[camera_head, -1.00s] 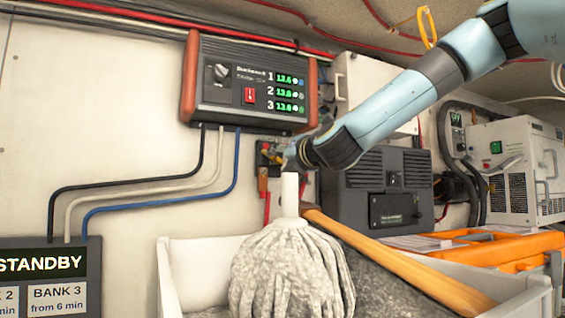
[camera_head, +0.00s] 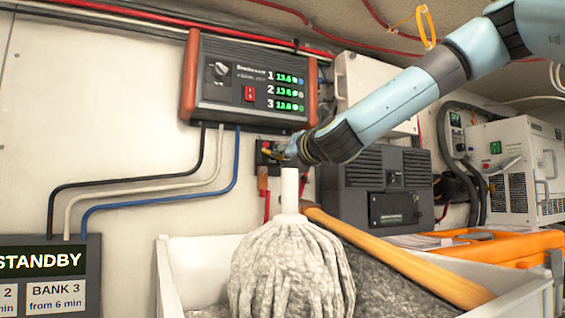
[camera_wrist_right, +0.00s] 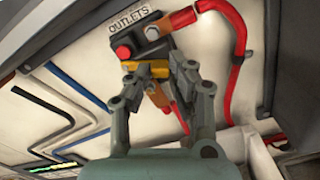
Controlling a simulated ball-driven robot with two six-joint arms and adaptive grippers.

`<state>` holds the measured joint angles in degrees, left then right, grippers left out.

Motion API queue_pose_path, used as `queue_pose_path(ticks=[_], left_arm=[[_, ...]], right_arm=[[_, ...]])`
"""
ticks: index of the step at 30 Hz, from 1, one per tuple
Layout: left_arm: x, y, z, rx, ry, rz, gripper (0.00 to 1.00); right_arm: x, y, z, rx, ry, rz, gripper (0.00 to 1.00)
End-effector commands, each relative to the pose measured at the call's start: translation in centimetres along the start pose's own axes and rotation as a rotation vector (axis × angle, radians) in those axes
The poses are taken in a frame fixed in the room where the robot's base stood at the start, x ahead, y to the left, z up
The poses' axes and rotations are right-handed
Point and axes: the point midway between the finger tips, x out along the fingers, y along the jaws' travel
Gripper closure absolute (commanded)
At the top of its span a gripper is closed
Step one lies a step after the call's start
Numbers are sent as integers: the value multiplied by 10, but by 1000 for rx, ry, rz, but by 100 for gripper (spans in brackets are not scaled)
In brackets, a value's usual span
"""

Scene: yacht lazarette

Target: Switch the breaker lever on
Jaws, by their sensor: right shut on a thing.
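The breaker (camera_wrist_right: 140,38) is a small dark box under an "OUTLETS" label, with a red button and red cables. It also shows on the wall in the head view (camera_head: 263,158), below the charger. Its yellow lever (camera_wrist_right: 158,70) lies between the fingers of my right gripper (camera_wrist_right: 160,82) in the right wrist view. The right gripper is shut on the lever. In the head view, my right gripper (camera_head: 283,152) partly covers the breaker, and the lever is hard to make out. My left gripper is not in view.
The charger (camera_head: 250,82) with green readouts hangs just above. A mop (camera_head: 290,268) stands in a white bin (camera_head: 167,280) below, its white stub near the gripper. A dark grey box (camera_head: 375,190) is to the right. A "STANDBY" panel (camera_head: 45,262) is at the lower left.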

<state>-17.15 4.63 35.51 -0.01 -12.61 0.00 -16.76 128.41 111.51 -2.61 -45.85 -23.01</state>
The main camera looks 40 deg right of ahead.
Motion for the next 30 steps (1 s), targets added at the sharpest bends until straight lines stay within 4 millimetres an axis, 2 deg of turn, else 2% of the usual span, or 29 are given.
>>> queue_pose_path(ticks=[15,30], left_arm=[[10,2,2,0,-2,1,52],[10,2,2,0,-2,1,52]], right_arm=[[0,2,14,-343,0,0,100],[0,4,17,-431,-1,0,100]])
